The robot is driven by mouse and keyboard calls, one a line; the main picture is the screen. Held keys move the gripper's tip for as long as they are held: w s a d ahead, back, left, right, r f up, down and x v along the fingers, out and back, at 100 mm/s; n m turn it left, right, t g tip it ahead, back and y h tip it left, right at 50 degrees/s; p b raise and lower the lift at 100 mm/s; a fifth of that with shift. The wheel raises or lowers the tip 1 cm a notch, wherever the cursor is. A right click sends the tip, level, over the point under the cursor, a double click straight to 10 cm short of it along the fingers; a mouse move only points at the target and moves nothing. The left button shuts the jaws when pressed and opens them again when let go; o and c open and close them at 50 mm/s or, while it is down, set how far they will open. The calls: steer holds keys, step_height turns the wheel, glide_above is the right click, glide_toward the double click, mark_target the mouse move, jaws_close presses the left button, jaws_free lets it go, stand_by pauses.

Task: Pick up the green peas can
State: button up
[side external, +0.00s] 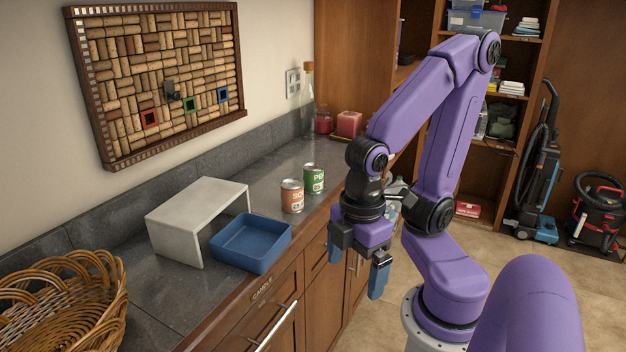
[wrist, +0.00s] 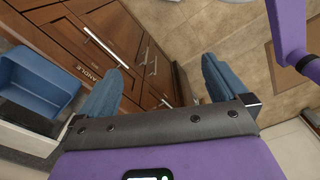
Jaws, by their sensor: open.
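The green peas can (side external: 314,179) stands upright on the dark counter, just behind and to the right of an orange-labelled can (side external: 292,196). Its green label reads "PE". My gripper (side external: 356,269) hangs in front of the counter edge, to the right of and lower in the picture than both cans. It points down with its blue fingers apart and nothing between them. In the wrist view my open gripper (wrist: 160,88) is above the cabinet fronts and floor. Neither can shows in the wrist view.
A blue tray (side external: 252,262) sits near the counter's front edge, left of the cans, beside a white stand (side external: 198,205). A wicker basket (side external: 60,285) is at the near left. A glass bottle (side external: 307,105) and red candles (side external: 349,123) stand farther back. The counter around the cans is mostly clear.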

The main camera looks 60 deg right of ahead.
steer(key=shift+r, duration=2.7)
steer(key=w+a+f+m+t+y, duration=0.1)
steer(key=w+m+t, duration=0.15)
steer(key=w, duration=0.55)
steer(key=w+a+f+m+t+y, duration=0.15)
steer(key=w+m, duration=0.25)
steer(key=w, duration=0.4)
steer(key=w+d+m+t, duration=0.25)
steer(key=w+d, duration=0.35)
steer(key=w, duration=0.3)
steer(key=r+m+t+h, duration=0.2)
steer(key=m+t+h, duration=0.1)
steer(key=m+h, duration=1)
glide_above(315, 170)
steer(key=s+a, duration=0.2)
steer(key=shift+g, duration=0.25)
step_height(315, 170, down, 10)
steer(key=shift+d+f+y, duration=0.1)
steer(key=shift+f+y, duration=0.15)
steer(key=shift+f, duration=0.15)
steer(key=shift+x, duration=3.7)
